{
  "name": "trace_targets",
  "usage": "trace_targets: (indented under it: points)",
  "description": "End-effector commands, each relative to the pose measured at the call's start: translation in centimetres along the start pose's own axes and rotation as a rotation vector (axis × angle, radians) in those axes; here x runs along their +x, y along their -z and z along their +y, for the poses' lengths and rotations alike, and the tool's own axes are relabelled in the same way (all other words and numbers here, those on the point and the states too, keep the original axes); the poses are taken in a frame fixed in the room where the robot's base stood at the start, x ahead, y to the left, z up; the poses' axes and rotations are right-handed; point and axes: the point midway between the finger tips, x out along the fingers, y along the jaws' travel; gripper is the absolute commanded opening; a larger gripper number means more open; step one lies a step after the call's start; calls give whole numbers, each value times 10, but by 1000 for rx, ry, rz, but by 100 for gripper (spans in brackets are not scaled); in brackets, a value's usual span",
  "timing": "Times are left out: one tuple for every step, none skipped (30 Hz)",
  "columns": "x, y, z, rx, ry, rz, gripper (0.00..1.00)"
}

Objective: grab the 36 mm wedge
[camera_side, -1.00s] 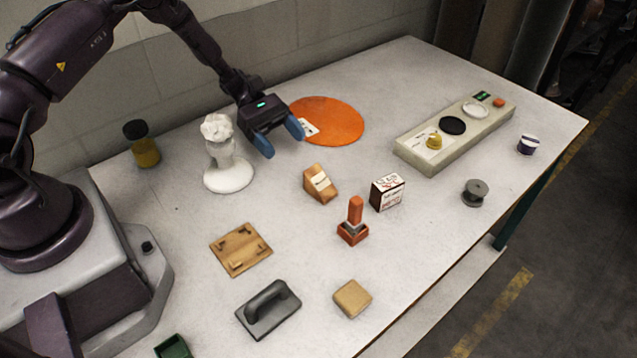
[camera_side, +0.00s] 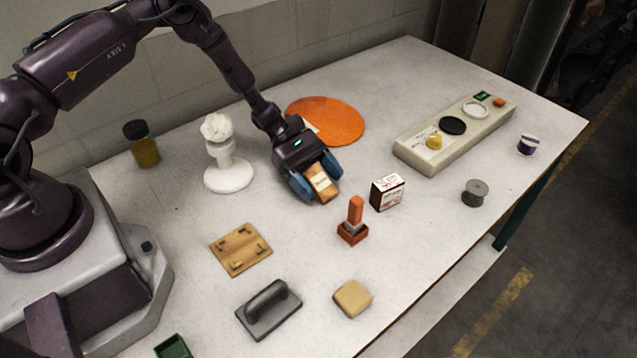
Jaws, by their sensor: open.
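The wooden wedge (camera_side: 321,184) with a pale label on its sloping face sits on the table right of the white stand. The label is too small to read. My gripper (camera_side: 316,182) is open and lowered at the wedge. One blue finger is on the wedge's left side and the other on its right side. The back of the wedge is hidden by my gripper. I cannot tell whether the fingers touch it.
A small white and dark box (camera_side: 387,193) stands close to the right. An orange-red stamp-like block (camera_side: 353,224) is in front. The white stand (camera_side: 228,172) is to the left, and an orange disc (camera_side: 338,118) lies behind. Open table lies front-left of the wedge.

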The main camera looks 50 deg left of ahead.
Motion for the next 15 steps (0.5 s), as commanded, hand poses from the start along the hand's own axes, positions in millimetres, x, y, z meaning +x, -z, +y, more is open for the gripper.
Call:
trace_targets:
  points:
    - [0,0,0,0,0,0,72]
    - [0,0,0,0,0,0,72]
    - [0,0,0,0,0,0,70]
    - [0,0,0,0,0,0,63]
    - [-1,0,0,0,0,0,56]
    - [-1,0,0,0,0,0,47]
    - [-1,0,0,0,0,0,40]
    - [-1,0,0,0,0,0,33]
    - [-1,0,0,0,0,0,24]
    - [-1,0,0,0,0,0,18]
    - [-1,0,0,0,0,0,18]
    - [-1,0,0,0,-1,0,18]
    - [-1,0,0,0,-1,0,19]
    - [-1,0,0,0,-1,0,19]
    - [-1,0,0,0,-1,0,19]
